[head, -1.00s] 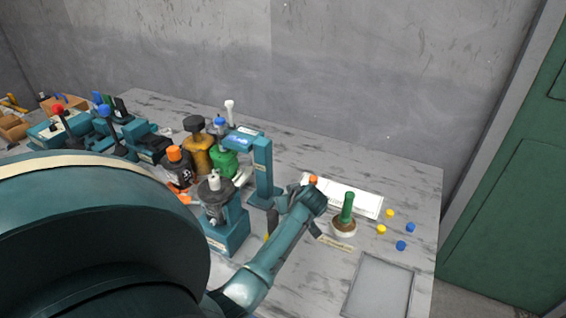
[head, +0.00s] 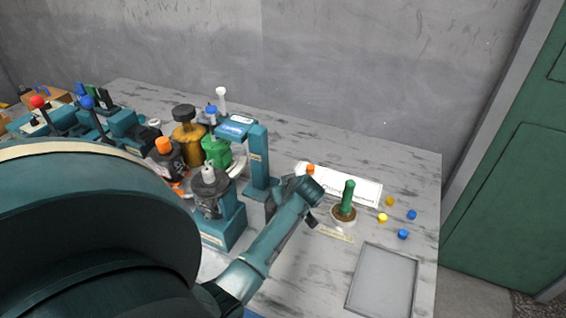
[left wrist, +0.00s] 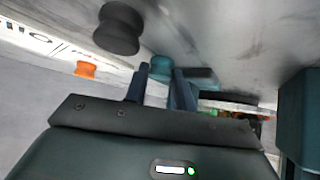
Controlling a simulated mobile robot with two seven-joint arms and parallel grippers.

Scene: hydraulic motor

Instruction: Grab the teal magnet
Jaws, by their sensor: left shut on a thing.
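In the left wrist view the two dark fingers of my left gripper (left wrist: 162,80) are closed on a small round teal magnet (left wrist: 160,67). The magnet sits between the fingertips, and its lower part is hidden by them. I cannot tell whether it still touches the tabletop. In the head view my left arm reaches in from the lower left, its wrist beside the teal stand. The fingers and the magnet are hidden there. My right gripper is not in view.
A black knob-shaped piece (left wrist: 119,28) is near the fingers.

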